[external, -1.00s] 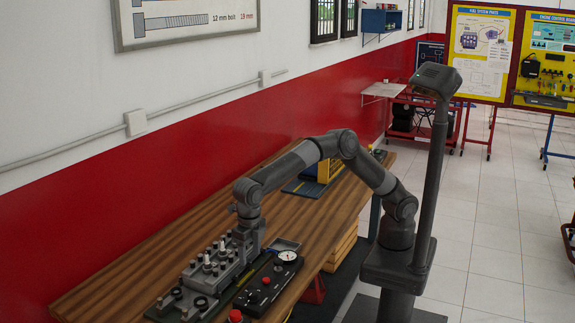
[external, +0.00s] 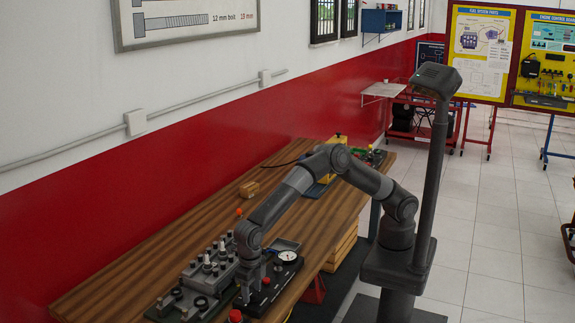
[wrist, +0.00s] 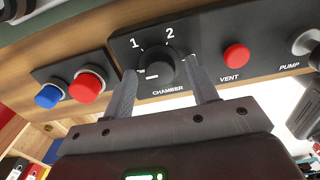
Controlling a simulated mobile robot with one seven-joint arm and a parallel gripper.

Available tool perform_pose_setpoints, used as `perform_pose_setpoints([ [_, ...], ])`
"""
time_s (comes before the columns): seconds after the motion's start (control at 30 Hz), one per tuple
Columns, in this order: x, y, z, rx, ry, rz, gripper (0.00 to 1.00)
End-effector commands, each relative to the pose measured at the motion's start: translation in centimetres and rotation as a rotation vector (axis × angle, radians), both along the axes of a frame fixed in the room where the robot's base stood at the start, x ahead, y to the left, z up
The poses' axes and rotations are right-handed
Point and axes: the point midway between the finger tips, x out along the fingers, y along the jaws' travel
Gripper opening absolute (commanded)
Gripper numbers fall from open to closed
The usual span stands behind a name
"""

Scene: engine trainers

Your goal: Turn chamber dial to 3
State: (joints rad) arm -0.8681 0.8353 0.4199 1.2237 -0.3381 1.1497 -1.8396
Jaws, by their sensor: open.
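The black chamber dial (wrist: 158,66) sits on a dark panel (wrist: 215,30) in the wrist view, above the word CHAMBER. Numbers 1 and 2 show above it; a 3 cannot be seen, as my right finger covers that side. A pale mark on the dial points to the left. My gripper (wrist: 160,70) is open, with one finger on each side of the dial. I cannot tell whether the fingers touch it. In the external view my gripper (external: 250,286) is low over the panel, and the dial is hidden there.
A red VENT button (wrist: 236,56) and a PUMP knob (wrist: 305,42) are right of the dial. Blue (wrist: 48,96) and red (wrist: 87,86) buttons are left of it. A white gauge (external: 288,256) and a grey engine block (external: 208,265) stand close by on the wooden table.

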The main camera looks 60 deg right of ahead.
Motion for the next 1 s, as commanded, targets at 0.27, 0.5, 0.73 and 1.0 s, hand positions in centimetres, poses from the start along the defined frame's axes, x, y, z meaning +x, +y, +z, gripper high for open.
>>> perform_pose_setpoints([
  [0.27,-0.02,0.0,-0.23,0.0,0.0,0.0,0.53],
  [0.5,-0.03,0.0,-0.21,0.0,0.0,0.0,0.35],
  [0.73,-0.03,0.0,-0.2,0.0,0.0,0.0,0.16],
  [1.0,-0.03,0.01,-0.18,0.0,0.0,-0.008,0.09],
])
